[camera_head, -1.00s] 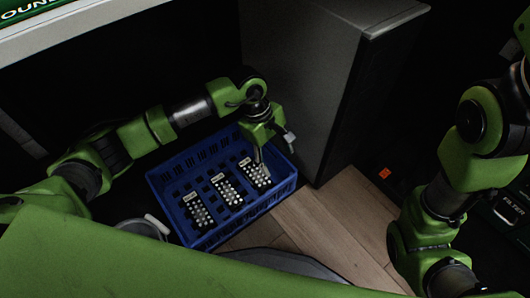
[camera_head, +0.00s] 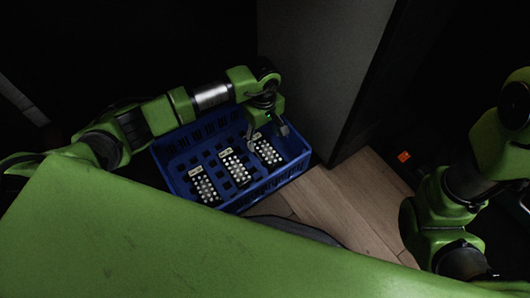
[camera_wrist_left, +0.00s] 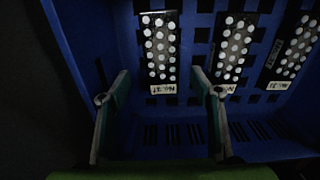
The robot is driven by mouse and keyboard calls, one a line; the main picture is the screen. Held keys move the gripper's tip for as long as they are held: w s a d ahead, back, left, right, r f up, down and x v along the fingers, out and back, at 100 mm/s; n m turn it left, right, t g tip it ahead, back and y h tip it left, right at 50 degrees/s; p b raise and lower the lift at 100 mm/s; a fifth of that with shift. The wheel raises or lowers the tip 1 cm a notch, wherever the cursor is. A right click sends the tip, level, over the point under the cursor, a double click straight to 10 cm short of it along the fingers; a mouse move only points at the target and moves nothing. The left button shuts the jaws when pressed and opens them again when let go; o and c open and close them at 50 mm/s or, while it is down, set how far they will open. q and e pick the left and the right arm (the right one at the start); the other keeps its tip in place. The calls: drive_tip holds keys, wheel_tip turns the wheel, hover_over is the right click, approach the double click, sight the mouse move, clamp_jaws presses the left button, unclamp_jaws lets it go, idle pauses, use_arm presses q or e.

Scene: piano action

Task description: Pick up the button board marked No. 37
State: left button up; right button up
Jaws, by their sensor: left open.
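Three dark button boards with white buttons stand in a row in a blue crate (camera_head: 300,171): a left one (camera_head: 204,186), a middle one (camera_head: 236,169) and a right one (camera_head: 268,152). Each has a small pale label at one end, too small to read surely. My left gripper (camera_head: 260,134) is open above the label end of the right board. In the left wrist view this board (camera_wrist_left: 160,50) lies between and beyond the open fingers (camera_wrist_left: 160,76), apparently untouched. The middle board (camera_wrist_left: 233,45) and the left one (camera_wrist_left: 295,48) are beside it; a finger partly covers the middle label.
A tall grey cabinet (camera_head: 318,70) stands just behind and right of the crate. Wooden floor (camera_head: 345,205) is free to the crate's right. A small orange item (camera_head: 403,156) lies farther right. My right arm's fingers do not show.

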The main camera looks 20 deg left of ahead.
sight(263, 147)
use_arm(q)
drive_tip(key=f+b, duration=0.4)
drive_tip(key=f, duration=0.1)
drive_tip(key=shift+s, duration=0.2)
drive_tip(key=shift+r, duration=0.1)
drive_tip(key=shift+c, duration=0.3)
drive_tip(key=c, duration=1.3)
drive_tip(key=shift+r, duration=0.1)
